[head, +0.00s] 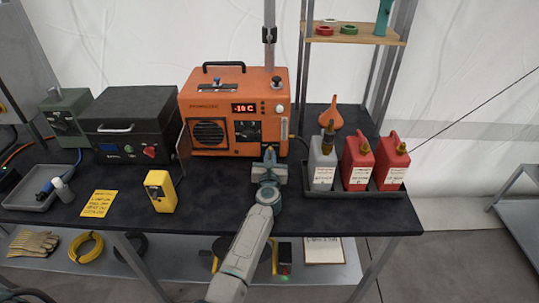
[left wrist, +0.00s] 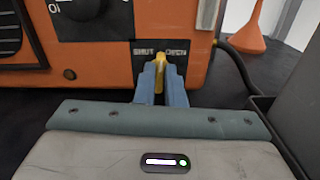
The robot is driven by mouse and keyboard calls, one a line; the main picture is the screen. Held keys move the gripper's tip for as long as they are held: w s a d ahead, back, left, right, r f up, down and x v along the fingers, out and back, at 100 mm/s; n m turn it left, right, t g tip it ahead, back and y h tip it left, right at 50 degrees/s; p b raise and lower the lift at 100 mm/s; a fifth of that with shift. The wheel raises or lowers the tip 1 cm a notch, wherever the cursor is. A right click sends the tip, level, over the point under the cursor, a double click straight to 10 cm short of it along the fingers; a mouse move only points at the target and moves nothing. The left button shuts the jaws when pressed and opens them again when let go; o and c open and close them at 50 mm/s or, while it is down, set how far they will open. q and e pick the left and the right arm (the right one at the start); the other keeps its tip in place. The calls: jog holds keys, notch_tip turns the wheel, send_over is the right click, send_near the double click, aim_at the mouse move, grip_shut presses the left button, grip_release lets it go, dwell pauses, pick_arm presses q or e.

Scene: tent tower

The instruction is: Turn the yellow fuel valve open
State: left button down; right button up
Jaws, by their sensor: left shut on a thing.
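The orange heater unit (head: 235,110) stands at the back of the dark table, its display reading about -10 C. In the left wrist view, a plate with the labels SHUT and OPEN (left wrist: 176,50) is on the lower right of its front. The yellow fuel valve (left wrist: 159,76) shows as a small lever below and between these labels. My left gripper (head: 270,154) reaches the heater's lower right front. In the left wrist view its blue-grey fingers (left wrist: 160,84) are closed on the valve lever from both sides. The fingers hide part of the lever. My right gripper is not in view.
Right of my gripper, a black tray (head: 368,193) holds a grey can (head: 321,165) and two red cans (head: 358,163). An orange funnel (head: 331,115) stands behind. A yellow device (head: 160,190) and a dark case (head: 130,118) are to the left.

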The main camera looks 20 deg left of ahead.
pick_arm(q)
jog(key=m+p, duration=0.2)
jog(key=m, duration=0.3)
jog(key=shift+d, duration=0.15)
jog(key=shift+f+m+p, duration=0.1)
jog(key=shift+m+p, duration=0.3)
jog(key=shift+m, duration=1.3)
jog(key=c, duration=1.5)
grip_release()
jog(key=v, duration=1)
jog(key=shift+s+d, duration=0.1)
jog(key=shift+s, duration=0.25)
